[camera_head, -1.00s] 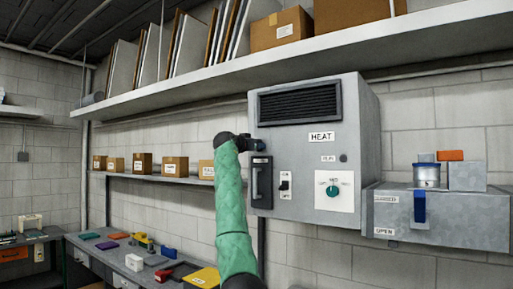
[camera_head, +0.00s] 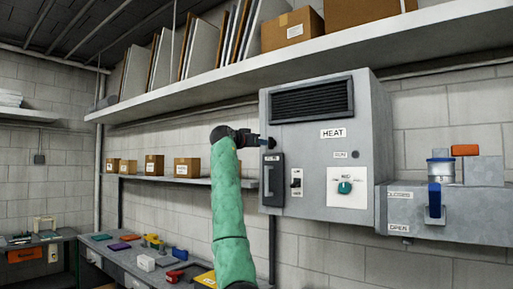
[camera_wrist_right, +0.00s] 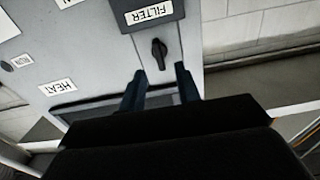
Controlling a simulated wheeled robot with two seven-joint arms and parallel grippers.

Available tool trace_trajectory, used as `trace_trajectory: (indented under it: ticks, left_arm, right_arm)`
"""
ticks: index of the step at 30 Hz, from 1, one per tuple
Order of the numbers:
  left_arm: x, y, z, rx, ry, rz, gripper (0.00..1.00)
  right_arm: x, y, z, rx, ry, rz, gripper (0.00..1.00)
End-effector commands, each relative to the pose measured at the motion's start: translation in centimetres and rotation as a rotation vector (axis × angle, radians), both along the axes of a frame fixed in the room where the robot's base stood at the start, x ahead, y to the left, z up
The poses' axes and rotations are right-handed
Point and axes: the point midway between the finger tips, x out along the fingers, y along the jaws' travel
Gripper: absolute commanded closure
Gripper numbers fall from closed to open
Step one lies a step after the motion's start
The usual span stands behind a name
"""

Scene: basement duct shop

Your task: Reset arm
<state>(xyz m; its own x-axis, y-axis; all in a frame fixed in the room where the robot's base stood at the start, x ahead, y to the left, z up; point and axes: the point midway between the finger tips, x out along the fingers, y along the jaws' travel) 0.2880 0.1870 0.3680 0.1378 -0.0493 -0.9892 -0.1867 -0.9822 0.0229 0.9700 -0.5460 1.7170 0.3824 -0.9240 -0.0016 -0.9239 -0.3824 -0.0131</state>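My right gripper (camera_head: 265,142) is at the left edge of the grey heater box labelled HEAT (camera_head: 310,165). The wrist view shows its two fingers (camera_wrist_right: 160,86) apart with nothing between them. A small black knob (camera_wrist_right: 158,54) sits just beyond the fingertips, beside the dark FILTER plate (camera_wrist_right: 150,14); the two look apart. In the head view that plate (camera_head: 273,180) is below the gripper, and the knob cannot be made out. My right arm in a green sleeve rises from the bottom centre. My left gripper is out of view.
A switch (camera_head: 296,183) and green dial (camera_head: 345,187) are on the box. A grey duct with a blue lever (camera_head: 434,200) stands right. A long shelf (camera_head: 200,101) runs overhead. A workbench with tools (camera_head: 145,263) lies lower left.

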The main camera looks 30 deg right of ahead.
Motion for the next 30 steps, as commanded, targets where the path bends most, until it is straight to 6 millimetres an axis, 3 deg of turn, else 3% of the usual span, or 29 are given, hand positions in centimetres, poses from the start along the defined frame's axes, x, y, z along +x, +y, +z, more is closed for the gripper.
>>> trace_trajectory:
  ticks: [25, 30]
  left_arm:
    - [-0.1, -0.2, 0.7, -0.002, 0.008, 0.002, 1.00]
    - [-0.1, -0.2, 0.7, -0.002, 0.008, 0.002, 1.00]
  right_arm:
    - [-0.2, 0.7, 0.1, -0.017, 0.032, 0.002, 0.67]
    - [1.2, 1.4, 0.5, -0.060, 0.084, 0.098, 0.67]
